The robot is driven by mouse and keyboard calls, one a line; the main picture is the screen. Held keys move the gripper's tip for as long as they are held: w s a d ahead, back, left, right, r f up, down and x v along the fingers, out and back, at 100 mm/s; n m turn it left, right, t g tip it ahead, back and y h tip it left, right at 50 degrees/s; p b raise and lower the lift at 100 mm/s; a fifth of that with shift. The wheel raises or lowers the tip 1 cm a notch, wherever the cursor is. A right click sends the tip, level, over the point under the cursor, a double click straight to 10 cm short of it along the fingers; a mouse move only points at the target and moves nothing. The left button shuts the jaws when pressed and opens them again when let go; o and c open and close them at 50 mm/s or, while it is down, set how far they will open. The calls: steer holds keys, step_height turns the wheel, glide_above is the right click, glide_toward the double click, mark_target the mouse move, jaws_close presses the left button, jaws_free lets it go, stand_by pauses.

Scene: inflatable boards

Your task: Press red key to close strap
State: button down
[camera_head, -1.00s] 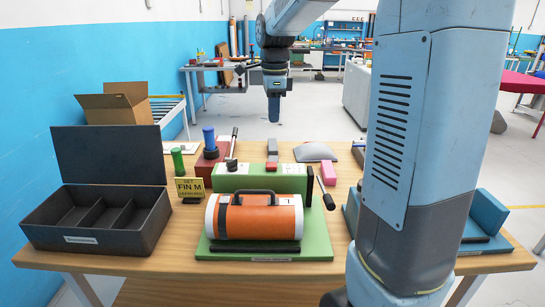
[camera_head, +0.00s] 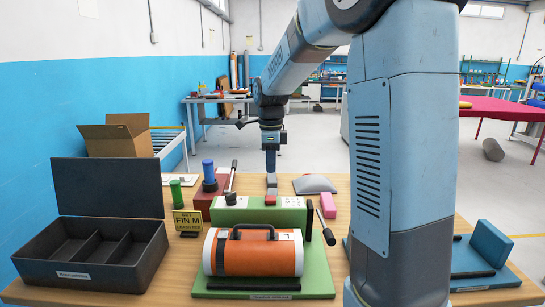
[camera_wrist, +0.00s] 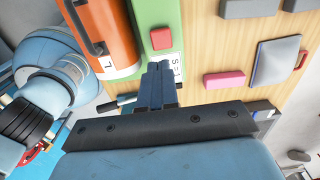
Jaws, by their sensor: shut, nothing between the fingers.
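The red key (camera_head: 270,200) sits on top of the long green box (camera_head: 240,215). In the wrist view the red key (camera_wrist: 161,38) lies just beyond my fingertips, beside a white printed label (camera_wrist: 177,66) on the green box. My gripper (camera_head: 271,170) points down, shut and empty, above the key in the head view. In the wrist view my gripper (camera_wrist: 160,66) overlaps the edge of the box; I cannot tell contact. An orange roll (camera_head: 253,255) with white ends and a black handle lies in front on a green base.
A pink block (camera_head: 328,206) and grey wedge (camera_head: 314,185) are behind right. A red block with a blue knob (camera_head: 208,180) is behind left. An open dark case (camera_head: 90,280) is at left.

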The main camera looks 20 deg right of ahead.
mark_target(271, 198)
step_height(271, 198, down, 9)
steer(key=shift+f, duration=0.1)
stand_by(0.3)
steer(key=shift+s+f, duration=0.15)
steer(key=shift+f, duration=0.4)
steer(key=shift+s+f, duration=0.15)
steer(key=shift+f, duration=0.4)
steer(key=shift+w+r, duration=0.1)
steer(key=shift+r, duration=0.35)
step_height(271, 198, up, 14)
steer(key=shift+w, duration=0.2)
steer(key=s+r+n+t, duration=0.2)
steer(key=s+n+t, duration=0.3)
steer(key=s+n, duration=1.6)
steer(key=s, duration=0.7)
steer(key=shift+d+r+n+t, duration=0.15)
steer(key=shift+r+n+t, duration=0.15)
steer(key=shift+r+n, duration=0.1)
